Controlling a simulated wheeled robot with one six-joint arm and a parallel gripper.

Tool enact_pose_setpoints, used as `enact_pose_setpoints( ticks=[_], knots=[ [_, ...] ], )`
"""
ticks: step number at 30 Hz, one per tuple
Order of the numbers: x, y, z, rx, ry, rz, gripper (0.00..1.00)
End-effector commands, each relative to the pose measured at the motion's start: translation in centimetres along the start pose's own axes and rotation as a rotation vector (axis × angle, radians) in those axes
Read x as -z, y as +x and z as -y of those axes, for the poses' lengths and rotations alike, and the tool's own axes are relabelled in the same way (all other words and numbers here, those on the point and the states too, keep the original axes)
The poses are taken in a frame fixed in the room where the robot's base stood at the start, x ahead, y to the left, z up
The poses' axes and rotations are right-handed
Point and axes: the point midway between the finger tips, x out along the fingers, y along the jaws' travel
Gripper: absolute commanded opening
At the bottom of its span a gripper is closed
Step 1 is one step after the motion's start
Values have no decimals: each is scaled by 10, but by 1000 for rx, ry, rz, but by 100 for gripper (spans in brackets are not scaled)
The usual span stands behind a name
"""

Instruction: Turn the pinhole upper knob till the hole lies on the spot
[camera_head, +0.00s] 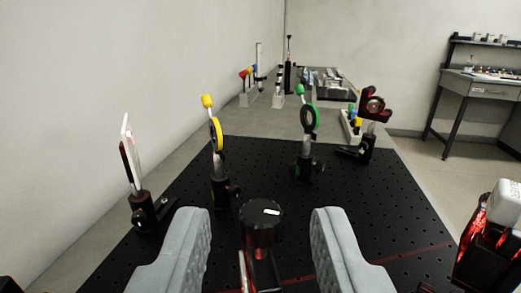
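A black knob (262,216) with a white mark on its top stands upright in the lower middle. A dark mount with a pale edge (243,270) shows below it, mostly out of frame. My gripper (261,227) has its two grey fingers spread, one on each side of the knob. A gap shows between each finger and the knob, so it holds nothing. The pinhole itself and the light spot on it are not visible from here.
A black perforated breadboard (290,204) carries a white plate on a post (129,155), a yellow ring mount (216,135), a green ring mount (311,119) and a black-red mount (373,106). A red-lit device (487,247) stands at right. A wall rises at left.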

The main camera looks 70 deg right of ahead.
Motion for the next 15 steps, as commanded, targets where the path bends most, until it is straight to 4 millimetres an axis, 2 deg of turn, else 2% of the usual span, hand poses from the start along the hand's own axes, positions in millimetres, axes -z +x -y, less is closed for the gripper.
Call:
enact_pose_setpoints(
  ticks=[6, 15],
  knots=[
    [0, 26, 0, -2, 0, 1, 35],
    [0, 35, 0, 0, 0, 1, 35]
  ],
)
